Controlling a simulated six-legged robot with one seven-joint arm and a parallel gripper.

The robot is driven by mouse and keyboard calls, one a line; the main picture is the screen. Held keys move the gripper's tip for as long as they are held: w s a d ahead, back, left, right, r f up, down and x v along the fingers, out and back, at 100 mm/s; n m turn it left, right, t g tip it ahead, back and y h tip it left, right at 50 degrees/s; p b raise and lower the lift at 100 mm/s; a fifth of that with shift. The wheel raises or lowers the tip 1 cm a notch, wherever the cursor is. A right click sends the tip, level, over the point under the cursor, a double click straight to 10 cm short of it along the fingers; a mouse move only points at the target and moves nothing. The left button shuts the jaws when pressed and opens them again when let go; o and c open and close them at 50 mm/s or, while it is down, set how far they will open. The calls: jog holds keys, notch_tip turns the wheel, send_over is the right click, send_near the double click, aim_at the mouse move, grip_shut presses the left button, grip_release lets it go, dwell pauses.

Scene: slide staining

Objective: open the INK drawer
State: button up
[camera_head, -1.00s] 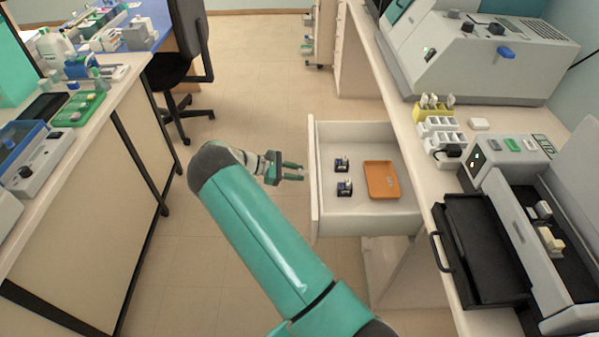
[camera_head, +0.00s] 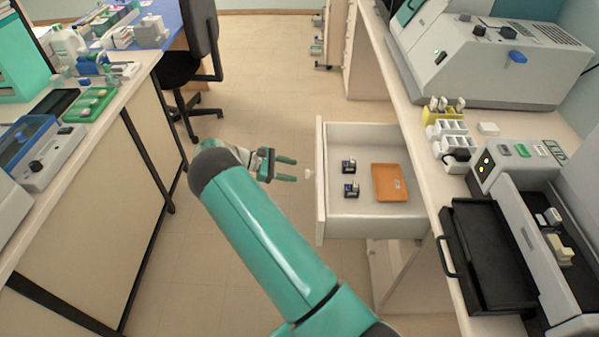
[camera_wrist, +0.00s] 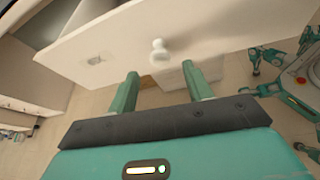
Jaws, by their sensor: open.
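The drawer (camera_head: 340,218) stands pulled out from the right-hand bench, its inside in view from above. It holds two small dark ink bottles (camera_head: 349,166) (camera_head: 351,189) and an orange tray (camera_head: 388,183). A round white knob (camera_head: 309,174) sticks out of its front; the knob also shows in the wrist view (camera_wrist: 159,50). A small label plate (camera_wrist: 96,60) is on the drawer front, its text too small to read. My gripper (camera_head: 287,169) is open and empty, just left of the knob and apart from it. In the wrist view its two fingers (camera_wrist: 160,88) point toward the drawer front.
The right bench carries a black tray (camera_head: 487,255), a grey machine (camera_head: 480,55) and white racks (camera_head: 452,138). The left bench (camera_head: 90,200) and a black chair (camera_head: 195,60) border the aisle.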

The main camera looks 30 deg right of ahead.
jog(key=v, duration=0.9)
jog(key=s+a+r+m+t+y, duration=0.1)
jog(key=s+r+m+y, duration=0.15)
jog(key=s+r, duration=0.4)
jog(key=s+r+m+t+y, duration=0.2)
jog(key=s+r+y, duration=0.1)
jog(key=r, duration=0.6)
jog(key=s+a+r+m+t+y, duration=0.1)
jog(key=s+r+m+y, duration=0.2)
jog(key=r, duration=0.5)
jog(key=s+a+r+m+t+y, duration=0.1)
jog(key=s+a+r+t, duration=0.1)
jog(key=s, duration=0.5)
jog(key=s+a+r+m+t+y, duration=0.1)
jog(key=s+a+r+t, duration=0.1)
jog(key=s, duration=0.6)
jog(key=s+a+r+m+t+y, duration=0.1)
jog(key=s+a+r+t+y, duration=0.1)
jog(key=s, duration=0.6)
jog(key=shift+a+m+t, duration=0.35)
jog(key=shift+a+t, duration=0.25)
jog(key=shift+a, duration=0.2)
